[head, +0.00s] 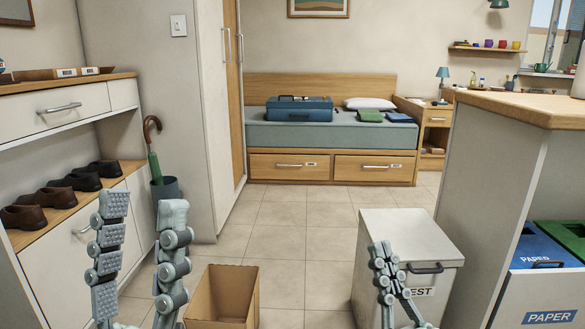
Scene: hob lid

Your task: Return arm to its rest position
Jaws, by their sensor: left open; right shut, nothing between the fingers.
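My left gripper (144,210) is at the lower left, its two fingers pointing up and spread wide apart. Nothing is between them. My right gripper (383,252) is at the lower right, with its fingers pointing up and closed together, empty. It appears in front of a white chest (415,236) with a dark handle and a partly covered label ending in "EST". Whether it touches the chest cannot be told. No hob or lid shows in this view.
An open cardboard box (222,296) stands on the floor between my grippers. A shoe cabinet (75,236) is at the left, with an umbrella stand (165,189) beside it. Tiled floor (285,225) is clear towards the bed (330,135).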

